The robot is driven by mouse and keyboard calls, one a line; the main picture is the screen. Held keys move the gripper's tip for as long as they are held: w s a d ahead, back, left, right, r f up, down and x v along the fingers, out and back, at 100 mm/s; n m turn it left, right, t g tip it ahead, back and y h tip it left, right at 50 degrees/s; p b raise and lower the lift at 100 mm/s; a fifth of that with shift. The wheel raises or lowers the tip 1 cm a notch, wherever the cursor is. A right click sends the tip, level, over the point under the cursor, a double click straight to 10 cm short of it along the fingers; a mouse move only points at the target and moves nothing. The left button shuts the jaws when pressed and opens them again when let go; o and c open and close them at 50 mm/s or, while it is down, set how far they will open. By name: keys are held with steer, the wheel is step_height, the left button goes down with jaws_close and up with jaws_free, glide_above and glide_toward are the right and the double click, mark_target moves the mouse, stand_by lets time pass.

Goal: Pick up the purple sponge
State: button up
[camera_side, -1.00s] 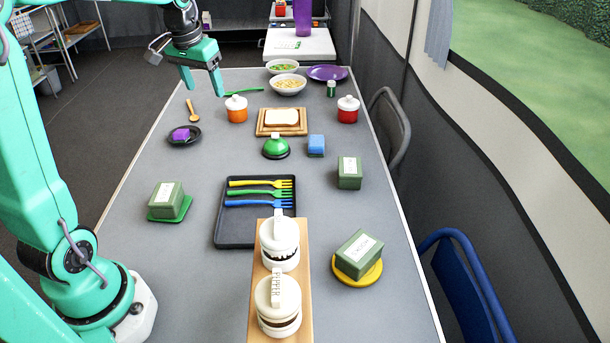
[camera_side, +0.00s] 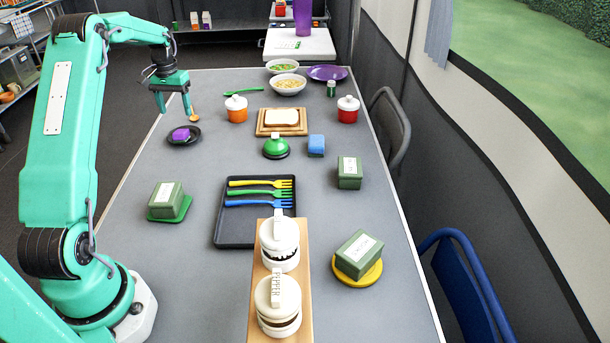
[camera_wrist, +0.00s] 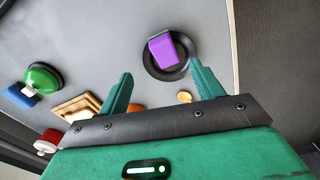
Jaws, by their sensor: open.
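The purple sponge (camera_side: 181,134) lies on a small dark round dish (camera_side: 194,139) at the left side of the table. In the wrist view the purple sponge (camera_wrist: 163,49) sits on the black dish (camera_wrist: 152,72), ahead of and between the fingers. My gripper (camera_side: 174,108) is open and empty, pointing down above the table, just behind and above the dish. In the wrist view its two fingers (camera_wrist: 160,82) are spread apart, with the right fingertip overlapping the dish's edge in the picture.
An orange jar (camera_side: 236,113), a bread board (camera_side: 261,131) and a green bell-shaped object (camera_side: 275,148) stand to the right. Green boxes and a black fork tray (camera_side: 232,238) are nearer.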

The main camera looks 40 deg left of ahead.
mark_target(179, 132)
steer(key=shift+s+a+f, duration=0.1)
steer(key=shift+a+f, duration=0.25)
steer(key=shift+a, duration=0.05)
steer(key=shift+f, duration=3.85)
steer(key=c, duration=1.2)
steer(key=shift+o, duration=0.2)
steer(key=shift+r, duration=0.15)
